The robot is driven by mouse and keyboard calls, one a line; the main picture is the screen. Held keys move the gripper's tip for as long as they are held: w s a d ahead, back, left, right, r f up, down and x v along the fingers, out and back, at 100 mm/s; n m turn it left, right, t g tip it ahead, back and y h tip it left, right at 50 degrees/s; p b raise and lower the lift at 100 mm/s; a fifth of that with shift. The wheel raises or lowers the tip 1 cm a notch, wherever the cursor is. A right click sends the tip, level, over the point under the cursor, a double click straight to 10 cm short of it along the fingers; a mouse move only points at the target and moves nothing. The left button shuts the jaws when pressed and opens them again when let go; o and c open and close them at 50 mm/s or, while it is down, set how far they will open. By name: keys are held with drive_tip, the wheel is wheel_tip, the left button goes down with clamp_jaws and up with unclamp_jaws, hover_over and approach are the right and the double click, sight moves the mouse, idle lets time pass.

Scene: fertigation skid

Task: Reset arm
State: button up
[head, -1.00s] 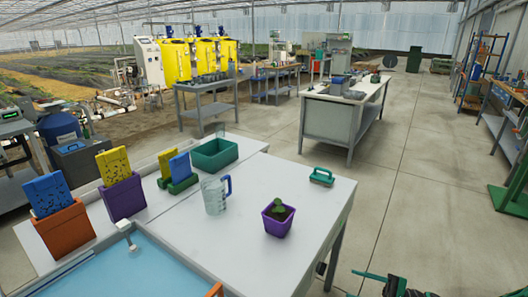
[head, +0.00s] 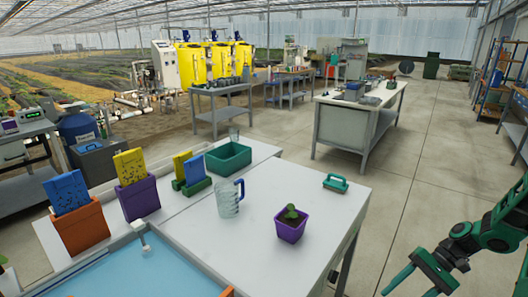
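My gripper (head: 415,285) is at the bottom right of the head view, on my green and black arm. Its two green fingers stand apart with nothing seen between them; the tip of one is cut by the lower edge. It is over the concrete floor, to the right of the white table (head: 265,230) and apart from it. On the table are a purple pot with a seedling (head: 291,224), a clear jug with a blue handle (head: 229,199) and a teal handled tool (head: 335,183).
A green bin (head: 228,158), an orange holder (head: 82,228) and a purple holder (head: 138,198) with cards stand at the left. A blue basin (head: 140,268) is at the front. A workbench (head: 345,125) stands behind. The floor (head: 425,190) at right is clear.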

drive_tip(key=s+d+r+t+h, duration=0.1)
drive_tip(key=s+r+h, duration=0.3)
drive_tip(key=s+r, duration=0.5)
drive_tip(key=s+d+r+t+h, duration=0.1)
drive_tip(key=s+r+t+h, duration=0.1)
drive_tip(key=s+r+h, duration=0.3)
drive_tip(key=shift+s+d+r+n, duration=0.15)
drive_tip(key=shift+s+r, duration=0.85)
drive_tip(key=shift+r, duration=1.4)
drive_tip(key=shift+s+r+n, duration=0.25)
drive_tip(key=shift+s+r, duration=0.7)
drive_tip(key=shift+r, duration=1.4)
drive_tip(key=shift+c, duration=0.7)
